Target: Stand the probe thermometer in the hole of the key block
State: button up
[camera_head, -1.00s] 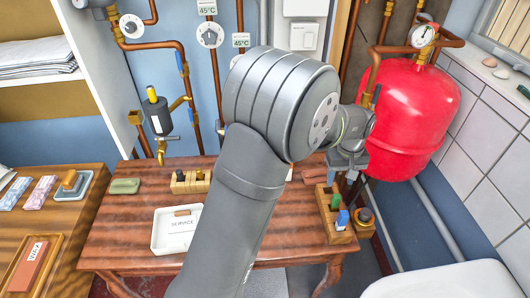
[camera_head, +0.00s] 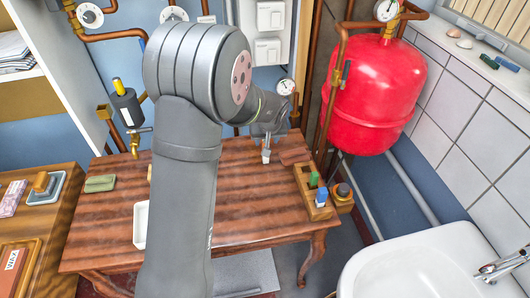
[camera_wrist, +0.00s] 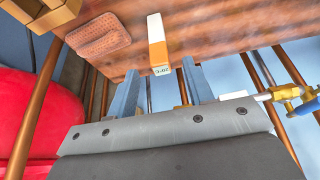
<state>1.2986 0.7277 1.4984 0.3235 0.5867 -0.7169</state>
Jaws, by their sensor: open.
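An orange and white stick-like object with small dark markings on its near end, perhaps the probe thermometer (camera_wrist: 157,30), is at the table's back part in the wrist view. It shows small and pale under my gripper (camera_head: 265,142) in the head view. My gripper is open, and in the wrist view its two fingers (camera_wrist: 160,72) point towards this object, one on each side of its line. I cannot tell whether they touch it. A wooden block (camera_head: 319,212) with a green and a blue item stands at the table's right edge; I cannot tell if it is the key block.
A reddish-brown pad (camera_wrist: 103,36) lies beside the orange and white object. A dark round item on a wooden base (camera_head: 343,192) stands right of the block. A red tank (camera_head: 372,95) and copper pipes stand behind.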

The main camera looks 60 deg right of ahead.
jog(key=x, duration=0.9)
jog(key=shift+r, duration=0.1)
jog(key=shift+c, duration=0.2)
grip_shut()
